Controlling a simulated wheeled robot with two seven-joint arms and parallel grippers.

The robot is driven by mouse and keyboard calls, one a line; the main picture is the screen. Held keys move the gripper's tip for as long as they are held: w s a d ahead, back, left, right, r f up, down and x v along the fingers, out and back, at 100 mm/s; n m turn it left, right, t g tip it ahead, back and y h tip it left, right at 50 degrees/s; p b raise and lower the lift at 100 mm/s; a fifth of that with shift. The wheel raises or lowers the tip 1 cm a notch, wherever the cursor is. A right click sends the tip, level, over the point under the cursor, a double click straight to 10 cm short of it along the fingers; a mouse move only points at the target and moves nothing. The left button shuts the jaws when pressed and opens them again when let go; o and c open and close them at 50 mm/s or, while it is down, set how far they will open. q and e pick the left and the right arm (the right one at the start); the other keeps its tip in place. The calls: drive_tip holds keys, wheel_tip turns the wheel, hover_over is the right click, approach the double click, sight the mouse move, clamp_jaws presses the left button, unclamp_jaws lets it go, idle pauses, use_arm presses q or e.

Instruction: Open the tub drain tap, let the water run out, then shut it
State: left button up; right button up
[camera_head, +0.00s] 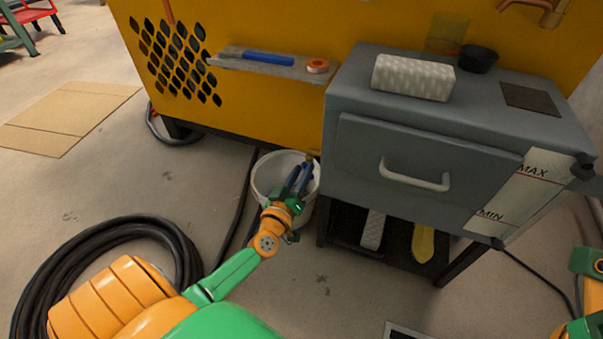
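The grey tub (440,115) has a front panel with a pale handle and a MAX/MIN level strip (517,187) at its right corner. A small brass-coloured fitting, seemingly the drain tap (313,155), shows at the tub's lower left edge. My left gripper (302,172) is right at it, over the bucket, with its dark fingers a little apart. Whether they touch the tap is too small to tell, and the tap's lever is largely hidden. A white bucket (264,180) stands below, partly covered by the gripper. No running water is visible. My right gripper is out of view; part of that arm shows at the right edge.
A yellow housing (270,25) stands behind, with a shelf (230,65) on it. A patterned white box (412,78) and a dark cup (478,58) sit on the tub's top. A black hose (85,245) lies coiled at left. Cardboard (65,115) lies on open floor.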

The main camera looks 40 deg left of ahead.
use_arm(q)
clamp_jaws()
drive_tip(key=shift+n, duration=0.3)
drive_tip(key=n, duration=0.2)
drive_tip(key=shift+n, duration=0.4)
drive_tip(key=n, duration=0.8)
drive_tip(key=shift+n, duration=0.3)
drive_tip(key=shift+o, duration=1.3)
unclamp_jaws()
